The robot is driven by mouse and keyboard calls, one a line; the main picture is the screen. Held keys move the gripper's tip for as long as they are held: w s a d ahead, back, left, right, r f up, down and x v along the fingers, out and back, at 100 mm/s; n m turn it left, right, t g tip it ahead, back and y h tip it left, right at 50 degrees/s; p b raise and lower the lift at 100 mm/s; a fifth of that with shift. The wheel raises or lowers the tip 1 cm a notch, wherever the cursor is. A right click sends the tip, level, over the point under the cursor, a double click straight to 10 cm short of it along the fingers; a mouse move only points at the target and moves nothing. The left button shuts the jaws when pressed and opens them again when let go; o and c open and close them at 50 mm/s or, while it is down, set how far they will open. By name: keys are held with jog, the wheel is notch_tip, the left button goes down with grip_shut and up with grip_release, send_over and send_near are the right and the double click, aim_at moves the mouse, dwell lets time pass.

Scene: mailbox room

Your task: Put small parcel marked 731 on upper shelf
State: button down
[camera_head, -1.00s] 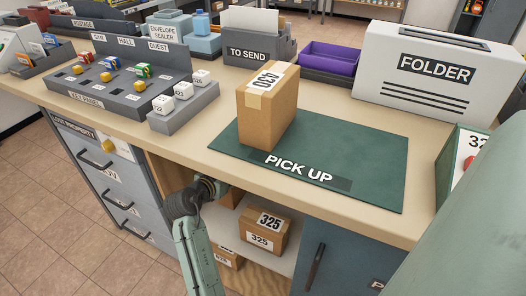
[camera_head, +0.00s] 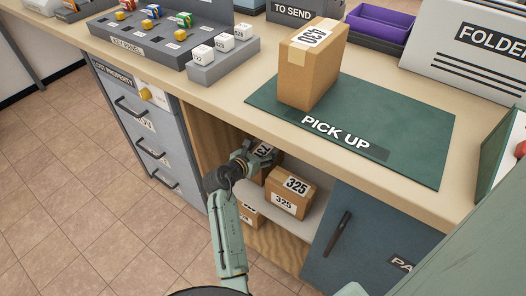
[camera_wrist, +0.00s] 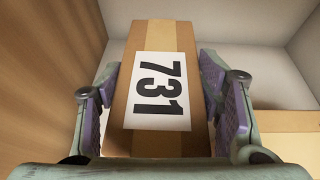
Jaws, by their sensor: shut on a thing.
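The small parcel marked 731 (camera_wrist: 143,40) is a brown box with a white label, between my gripper's (camera_wrist: 162,105) purple-padded fingers in the wrist view. The fingers are shut on its two sides. In the head view my gripper (camera_head: 262,150) reaches into the open cabinet under the counter, and parcel 731 (camera_head: 264,148) shows there partly hidden by it. The upper shelf (camera_head: 306,228) is a pale board. A parcel marked 325 (camera_head: 290,192) stands on it, right of my gripper. I cannot tell whether parcel 731 touches the shelf.
Another parcel (camera_head: 250,217) sits lower in the cabinet. A wooden side wall (camera_head: 205,150) bounds the left, and a blue door (camera_head: 365,235) is at right. Above, the counter holds a parcel marked 430 (camera_head: 305,75) on a green pick-up mat (camera_head: 410,140).

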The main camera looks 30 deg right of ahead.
jog(key=shift+c, duration=2.4)
grip_release()
jog(key=shift+f, duration=0.1)
jog(key=shift+s+a+r, duration=0.1)
jog(key=shift+a+r, duration=0.15)
jog(key=shift+a, duration=0.05)
jog(key=v, duration=1.1)
jog(key=shift+s, duration=0.15)
jog(key=shift+a, duration=0.15)
